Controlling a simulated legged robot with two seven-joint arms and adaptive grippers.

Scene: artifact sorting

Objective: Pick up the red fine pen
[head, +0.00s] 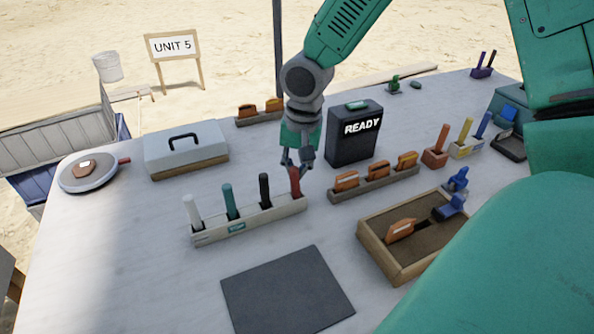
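The red fine pen (295,183) stands upright in the right end of a pale pen rack (262,219), beside a black, a green and a white pen. My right gripper (297,164) points down over its top, with one finger on each side. The fingers look apart, wider than the pen; whether they touch it is too small to tell. The pen's lower end is hidden in the rack. My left gripper is not in view.
A dark mat (288,290) lies in front of the rack. A wooden holder with orange pieces (375,184) and a wooden tray (399,270) are to the right. A black READY box (353,150) stands behind. A grey case (186,148) is at the left.

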